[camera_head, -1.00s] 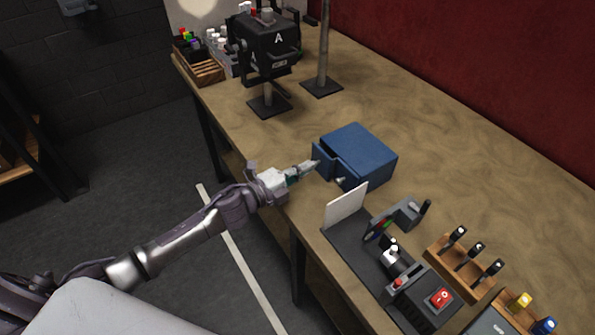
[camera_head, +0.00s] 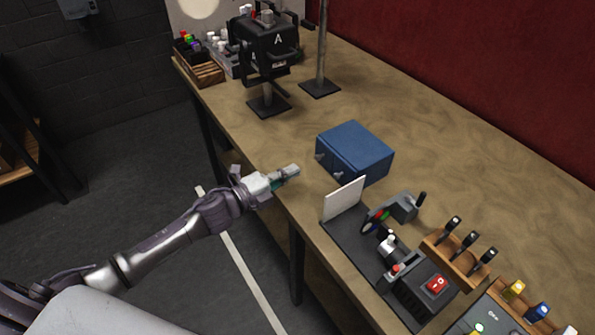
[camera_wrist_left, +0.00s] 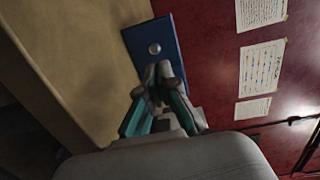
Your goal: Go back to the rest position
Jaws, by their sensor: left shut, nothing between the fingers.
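My left gripper (camera_head: 289,172) is shut and empty at the near edge of the workbench, to the left of a blue box (camera_head: 356,148). A gap shows between its fingertips and the box. The box has small knobs on its front face, which looks closed flush. In the left wrist view my gripper (camera_wrist_left: 158,72) has its fingertips together, with a blue front panel (camera_wrist_left: 158,36) and a round knob beyond them. My right gripper is not in view.
The wooden workbench (camera_head: 430,150) has free room behind the box. A white card (camera_head: 344,199) and a dark control panel (camera_head: 340,236) stand at its right. A black lamp-like device (camera_head: 265,50) and a pole stand (camera_head: 320,88) are at the back. Grey floor lies left.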

